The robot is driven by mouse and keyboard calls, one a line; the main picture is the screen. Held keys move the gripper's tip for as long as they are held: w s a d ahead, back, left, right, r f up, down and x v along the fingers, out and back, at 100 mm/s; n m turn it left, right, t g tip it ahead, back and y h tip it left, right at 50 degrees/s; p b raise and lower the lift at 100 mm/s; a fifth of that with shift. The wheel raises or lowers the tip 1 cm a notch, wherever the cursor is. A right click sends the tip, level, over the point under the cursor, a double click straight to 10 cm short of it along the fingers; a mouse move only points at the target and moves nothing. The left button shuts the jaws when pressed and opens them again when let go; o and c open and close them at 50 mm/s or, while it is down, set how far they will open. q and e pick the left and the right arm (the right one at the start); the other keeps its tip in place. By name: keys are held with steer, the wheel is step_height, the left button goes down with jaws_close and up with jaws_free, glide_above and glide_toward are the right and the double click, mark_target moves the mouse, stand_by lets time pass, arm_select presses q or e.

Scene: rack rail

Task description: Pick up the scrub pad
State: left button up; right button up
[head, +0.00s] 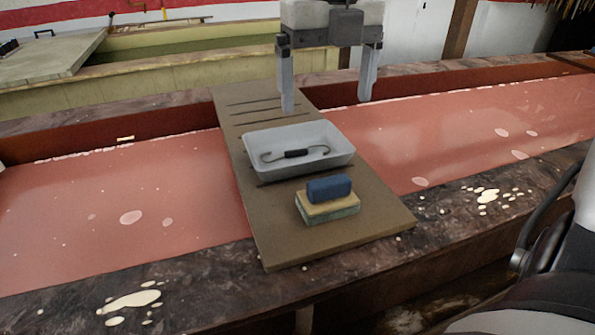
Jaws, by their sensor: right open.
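A small stack sits near the front end of a brown board (340,245). On top is a dark blue block (329,188), and under it is a tan-topped pad with a pale green lower layer (328,210). I cannot tell for sure which piece is the scrub pad. My right gripper (327,104) hangs over the far part of the board, behind the tray and well away from the stack. Its two grey fingers point down, wide apart, with nothing between them. My left gripper is not in view.
A light grey tray (337,167) on the board, between gripper and stack, holds a dark curved item with a black middle (296,153). Slots cross the board's far end. The board bridges a trough of reddish liquid (140,200) with dark, stained rims (180,285).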

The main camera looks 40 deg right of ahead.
glide_above(330, 181)
steer(key=f, duration=0.9)
steer(key=shift+w+a+f, duration=0.1)
steer(key=shift+w+a, duration=0.05)
steer(key=shift+w, duration=0.1)
steer(key=f, duration=0.1)
steer(key=f+p, duration=0.1)
steer(key=f, duration=0.3)
steer(key=shift+s+d+f, duration=0.15)
steer(key=shift+s+d, duration=0.05)
steer(key=shift+s, duration=0.05)
steer(key=shift+f, duration=0.5)
steer(key=c, duration=1.1)
